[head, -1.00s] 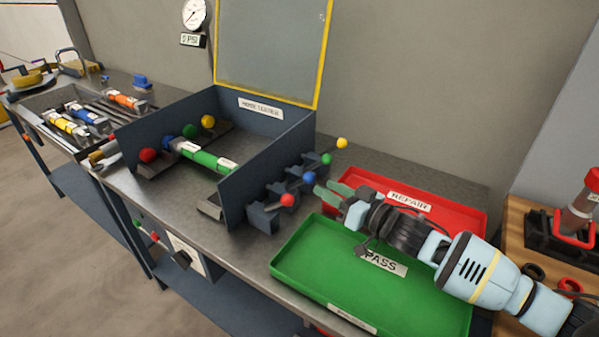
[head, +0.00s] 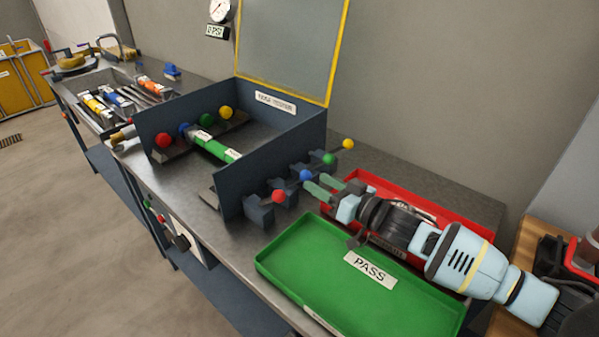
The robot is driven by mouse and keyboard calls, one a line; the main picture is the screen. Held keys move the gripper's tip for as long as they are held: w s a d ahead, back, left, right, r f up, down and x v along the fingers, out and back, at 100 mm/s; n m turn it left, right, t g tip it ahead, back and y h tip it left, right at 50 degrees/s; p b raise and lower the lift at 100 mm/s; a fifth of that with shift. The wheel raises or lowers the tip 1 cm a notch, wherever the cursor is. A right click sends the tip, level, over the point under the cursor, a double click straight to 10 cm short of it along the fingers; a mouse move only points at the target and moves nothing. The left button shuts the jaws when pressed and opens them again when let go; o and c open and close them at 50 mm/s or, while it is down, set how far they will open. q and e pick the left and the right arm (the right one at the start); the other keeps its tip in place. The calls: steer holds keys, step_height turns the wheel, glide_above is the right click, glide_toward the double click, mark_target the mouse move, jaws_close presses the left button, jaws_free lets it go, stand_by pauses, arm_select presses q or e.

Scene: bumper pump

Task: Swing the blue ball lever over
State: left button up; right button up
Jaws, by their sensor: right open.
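The blue ball lever (head: 306,175) is one in a row of ball levers on the right outer side of the dark blue test box (head: 285,135). The red ball lever (head: 278,197) is nearer, and the green (head: 329,159) and yellow (head: 348,144) ones are farther back. My right gripper (head: 317,186) comes in from the right, with its two green fingers apart and pointing left. Its fingertips are right beside the blue ball; I cannot tell whether they touch it. My left gripper is out of view.
A green PASS tray (head: 300,262) lies in front of my right gripper, and a red tray (head: 460,215) lies partly under my right arm. Inside the box are a green cylinder (head: 213,146) and more coloured balls. The raised yellow-framed lid (head: 290,50) stands behind.

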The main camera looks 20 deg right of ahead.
mark_target(298, 179)
steer(key=shift+x, duration=3.5)
jaws_close()
